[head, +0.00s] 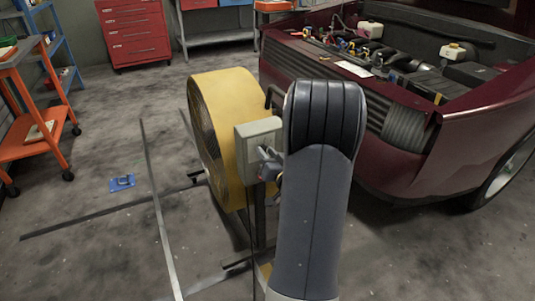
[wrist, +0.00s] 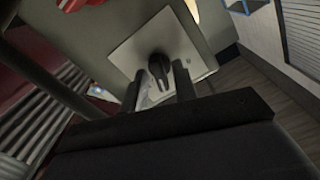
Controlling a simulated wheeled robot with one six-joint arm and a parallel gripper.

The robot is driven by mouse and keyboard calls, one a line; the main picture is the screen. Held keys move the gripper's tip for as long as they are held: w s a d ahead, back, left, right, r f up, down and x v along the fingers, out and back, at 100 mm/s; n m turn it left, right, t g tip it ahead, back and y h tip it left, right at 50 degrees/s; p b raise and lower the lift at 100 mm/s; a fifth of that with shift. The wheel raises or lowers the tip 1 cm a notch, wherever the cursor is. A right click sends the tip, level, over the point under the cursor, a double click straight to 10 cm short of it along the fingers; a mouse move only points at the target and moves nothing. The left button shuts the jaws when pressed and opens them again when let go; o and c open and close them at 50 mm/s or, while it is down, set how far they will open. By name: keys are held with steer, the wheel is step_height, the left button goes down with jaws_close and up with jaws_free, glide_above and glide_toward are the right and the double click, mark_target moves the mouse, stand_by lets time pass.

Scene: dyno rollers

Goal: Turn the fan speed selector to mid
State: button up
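The yellow drum fan (head: 228,100) stands on the floor in the middle of the head view. A grey control box (head: 258,136) is fixed to its side. In the wrist view the box carries a light square plate (wrist: 138,50) with a black selector knob (wrist: 158,67) on it. My gripper (head: 268,160) is close to the box in the head view. In the wrist view my gripper (wrist: 159,88) has its two fingers apart, with the knob's grip showing in the gap between them. Whether they touch the knob, I cannot tell. The position markings cannot be read.
A dark red car (head: 430,140) with its hood open stands close on the right. An orange cart (head: 30,120) is at the left and a red drawer cabinet (head: 135,35) at the back. A blue item (head: 122,183) and dark strips lie on the floor.

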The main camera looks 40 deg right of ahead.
steer(key=shift+o, duration=0.4)
steer(key=v, duration=1)
steer(key=shift+s+p, duration=0.35)
steer(key=shift+p, duration=0.05)
steer(key=shift+w+a, duration=0.1)
steer(key=shift+a, duration=0.05)
steer(key=x, duration=1)
steer(key=shift+w+b, duration=0.3)
steer(key=shift+b, duration=0.1)
